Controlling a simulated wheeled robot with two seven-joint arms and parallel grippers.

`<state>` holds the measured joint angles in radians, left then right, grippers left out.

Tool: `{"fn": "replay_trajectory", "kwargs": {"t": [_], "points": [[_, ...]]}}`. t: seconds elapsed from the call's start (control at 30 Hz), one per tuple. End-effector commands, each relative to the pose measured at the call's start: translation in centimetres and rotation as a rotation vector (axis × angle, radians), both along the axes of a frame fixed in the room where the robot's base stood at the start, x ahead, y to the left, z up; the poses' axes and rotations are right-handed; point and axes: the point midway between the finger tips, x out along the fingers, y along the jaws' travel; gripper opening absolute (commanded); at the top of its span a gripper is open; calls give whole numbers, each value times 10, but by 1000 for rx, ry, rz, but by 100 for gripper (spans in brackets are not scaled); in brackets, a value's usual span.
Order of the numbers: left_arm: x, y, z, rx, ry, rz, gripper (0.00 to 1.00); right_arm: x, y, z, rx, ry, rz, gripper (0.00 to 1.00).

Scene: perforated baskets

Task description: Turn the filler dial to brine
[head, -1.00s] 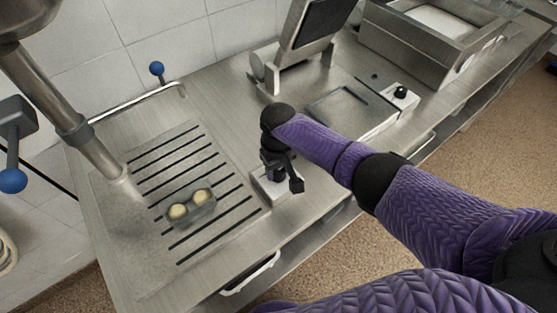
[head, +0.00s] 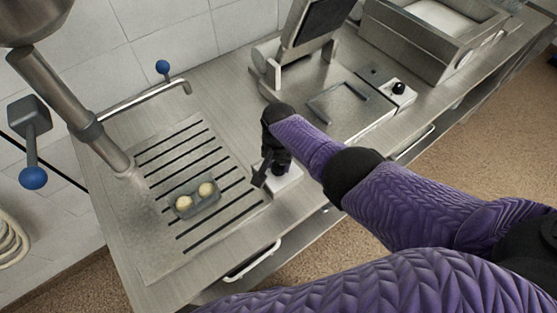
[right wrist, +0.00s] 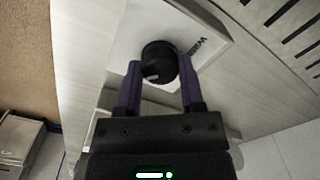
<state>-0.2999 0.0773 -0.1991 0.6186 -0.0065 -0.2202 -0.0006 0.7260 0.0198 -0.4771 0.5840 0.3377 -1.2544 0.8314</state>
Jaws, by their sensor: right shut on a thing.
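The filler dial is a black round knob (right wrist: 158,62) on a white box (right wrist: 125,40), seen in the right wrist view. Part of a printed label shows beside the knob, too cut off to read with confidence. My right gripper (right wrist: 160,78) has its two purple fingers on either side of the knob and is shut on it. My left gripper is out of view.
A slotted drain area (head: 160,225) with a small grey tray (head: 182,213) holding two round pale items lies left of the box. A tap with a blue ball (head: 162,67) stands behind. A second black knob (head: 398,87) is at the right.

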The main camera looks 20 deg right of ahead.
Motion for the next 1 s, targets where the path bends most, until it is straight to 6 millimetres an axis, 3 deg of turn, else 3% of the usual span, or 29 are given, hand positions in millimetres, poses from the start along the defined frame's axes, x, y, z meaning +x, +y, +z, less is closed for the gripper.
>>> {"fn": "replay_trajectory", "kwargs": {"t": [0.7, 0.73, 0.9, 1.0], "points": [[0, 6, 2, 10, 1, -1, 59, 2, 0, 2, -1, -7, -69, 0], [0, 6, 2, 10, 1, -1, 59, 2, 0, 2, -1, -7, -69, 51], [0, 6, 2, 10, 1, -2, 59, 2, 0, 1, -1, -4, -69, 84], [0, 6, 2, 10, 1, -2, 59, 1, 0, 1, 0, -4, -68, 84]]}}
